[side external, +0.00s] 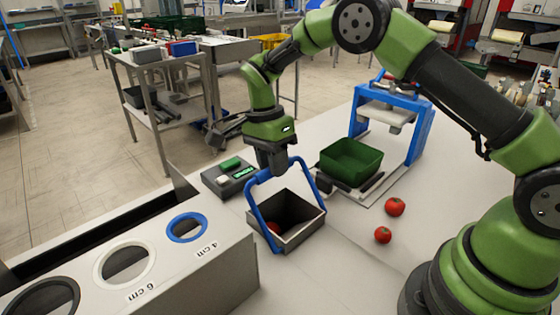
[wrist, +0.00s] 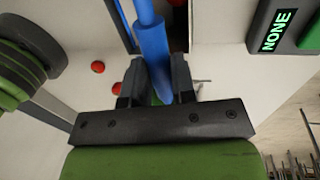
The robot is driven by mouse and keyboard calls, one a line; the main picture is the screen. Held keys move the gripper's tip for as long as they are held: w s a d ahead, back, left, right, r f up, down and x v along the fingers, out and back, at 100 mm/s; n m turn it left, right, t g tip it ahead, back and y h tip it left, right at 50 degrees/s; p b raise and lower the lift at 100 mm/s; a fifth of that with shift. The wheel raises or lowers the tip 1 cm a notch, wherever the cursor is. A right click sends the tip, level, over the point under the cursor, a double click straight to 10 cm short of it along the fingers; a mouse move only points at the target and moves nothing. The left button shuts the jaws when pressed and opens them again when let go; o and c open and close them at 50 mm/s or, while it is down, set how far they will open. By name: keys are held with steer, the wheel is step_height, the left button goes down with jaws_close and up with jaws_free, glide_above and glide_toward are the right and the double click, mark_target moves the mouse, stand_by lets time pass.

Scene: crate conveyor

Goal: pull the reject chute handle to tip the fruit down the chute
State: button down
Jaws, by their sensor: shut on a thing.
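The reject chute (side external: 302,233) is an open grey metal box on the white worktop in the side view. Its blue handle (side external: 256,212) arches over the box. One red fruit (side external: 272,228) shows low inside, partly hidden by the rim. My gripper (side external: 279,170) is above the chute, shut on the handle's top bar. In the wrist view the blue handle (wrist: 154,45) runs between the two dark fingers of my gripper (wrist: 158,82). The chute's inside is mostly out of sight there.
Two red fruits (side external: 395,207) (side external: 383,235) lie loose right of the chute. A green crate (side external: 350,162) stands behind, by a blue frame (side external: 415,130). A sizing box with round holes (side external: 190,265) is at left. A display panel (wrist: 272,32) reads NONE.

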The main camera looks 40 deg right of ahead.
steer(key=shift+w+f, duration=1.25)
steer(key=shift+f, duration=0.2)
steer(key=shift+w+f, duration=1.25)
steer(key=shift+f, duration=0.2)
steer(key=shift+w, duration=0.1)
steer(key=shift+d, duration=0.1)
steer(key=c, duration=1.1)
jaws_free()
steer(key=shift+o, duration=0.8)
